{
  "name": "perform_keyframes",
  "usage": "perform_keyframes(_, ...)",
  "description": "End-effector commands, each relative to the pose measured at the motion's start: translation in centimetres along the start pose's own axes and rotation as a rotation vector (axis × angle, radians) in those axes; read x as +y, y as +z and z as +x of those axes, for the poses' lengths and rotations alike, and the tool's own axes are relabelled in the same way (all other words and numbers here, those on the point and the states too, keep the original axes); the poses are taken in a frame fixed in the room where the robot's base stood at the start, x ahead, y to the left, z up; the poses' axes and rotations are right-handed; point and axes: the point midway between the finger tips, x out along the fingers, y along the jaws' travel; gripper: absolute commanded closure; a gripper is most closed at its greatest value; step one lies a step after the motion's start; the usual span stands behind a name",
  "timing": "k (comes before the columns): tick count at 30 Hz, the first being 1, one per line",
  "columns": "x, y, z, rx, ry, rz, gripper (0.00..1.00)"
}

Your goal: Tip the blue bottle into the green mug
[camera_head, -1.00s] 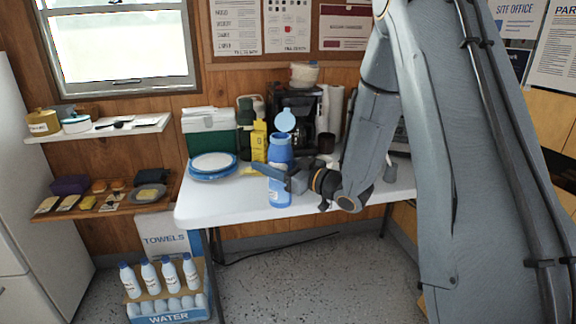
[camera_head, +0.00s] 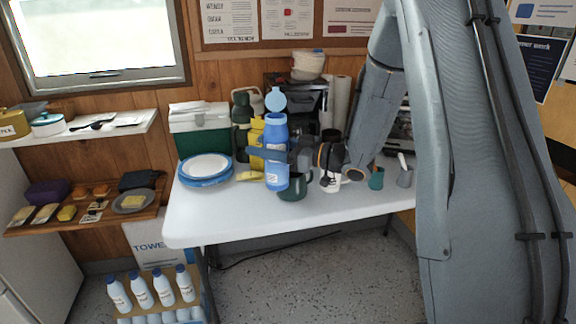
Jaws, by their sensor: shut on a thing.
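The blue bottle (camera_head: 276,174) stands upright in my gripper, its light blue round lid (camera_head: 275,98) flipped open at the top. My gripper (camera_head: 271,155) is shut around the bottle's middle, reaching in from the right. The dark green mug (camera_head: 293,188) stands on the white table, just right of the bottle's lower end, its handle to the right. The bottle overlaps the mug's left side in the picture. I cannot tell whether they touch, or how far the bottle's base is above the table.
A white mug (camera_head: 333,184), a teal cup (camera_head: 376,179) and a grey cup (camera_head: 404,178) holding a utensil stand to the right. Blue-rimmed plates (camera_head: 205,179), a green-and-white cooler (camera_head: 199,140) and a yellow item (camera_head: 257,135) are left. The table's (camera_head: 230,222) front strip is clear.

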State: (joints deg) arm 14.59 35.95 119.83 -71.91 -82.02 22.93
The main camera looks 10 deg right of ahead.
Motion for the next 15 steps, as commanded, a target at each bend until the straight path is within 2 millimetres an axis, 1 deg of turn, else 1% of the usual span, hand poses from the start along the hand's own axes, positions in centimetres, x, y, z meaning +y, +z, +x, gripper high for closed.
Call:
perform_keyframes(11,0.07,-0.09,-0.06,0.002,0.002,-0.001,0.86)
perform_keyframes(15,0.12,0.77,-0.11,0.002,0.002,0.015,0.86)
